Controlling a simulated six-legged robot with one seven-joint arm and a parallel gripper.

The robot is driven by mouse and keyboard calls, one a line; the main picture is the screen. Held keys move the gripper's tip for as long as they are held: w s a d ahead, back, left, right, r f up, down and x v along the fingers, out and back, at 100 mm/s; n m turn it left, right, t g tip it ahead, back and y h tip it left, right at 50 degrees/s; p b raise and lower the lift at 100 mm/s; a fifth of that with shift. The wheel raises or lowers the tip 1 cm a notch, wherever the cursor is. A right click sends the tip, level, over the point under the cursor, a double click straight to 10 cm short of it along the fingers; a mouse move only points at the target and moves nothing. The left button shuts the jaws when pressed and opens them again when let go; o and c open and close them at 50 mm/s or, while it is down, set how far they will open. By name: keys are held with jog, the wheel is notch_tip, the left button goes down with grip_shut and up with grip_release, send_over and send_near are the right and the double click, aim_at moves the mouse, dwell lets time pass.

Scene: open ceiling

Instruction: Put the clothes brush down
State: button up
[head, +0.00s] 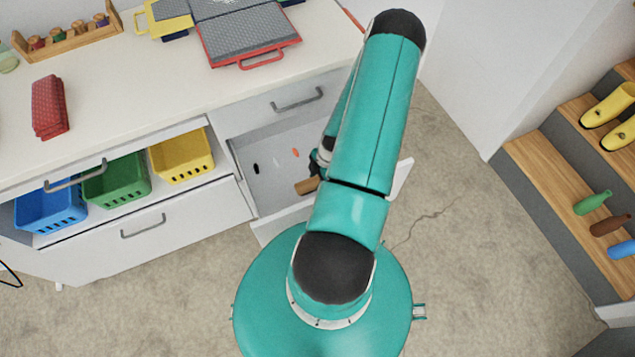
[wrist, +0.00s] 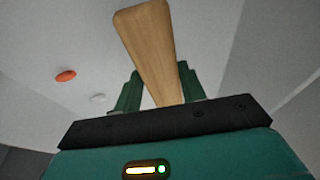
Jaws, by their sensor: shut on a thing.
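The clothes brush (wrist: 148,45) shows in the wrist view as a wooden piece between my gripper's two green fingers. My gripper (wrist: 157,92) is shut on it. In the head view the brush's wooden end (head: 307,186) sticks out to the left of my arm, over the open drawer (head: 262,190). My arm hides most of my gripper and the rest of the brush there. I cannot tell whether the brush touches the drawer floor.
A red folded cloth (head: 49,107) lies on the counter (head: 140,75).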

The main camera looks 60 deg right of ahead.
aim_at(317, 183)
jog(key=shift+f, duration=1.5)
jog(key=o, duration=0.9)
jog(key=shift+f, duration=0.1)
jog(key=v, duration=1.2)
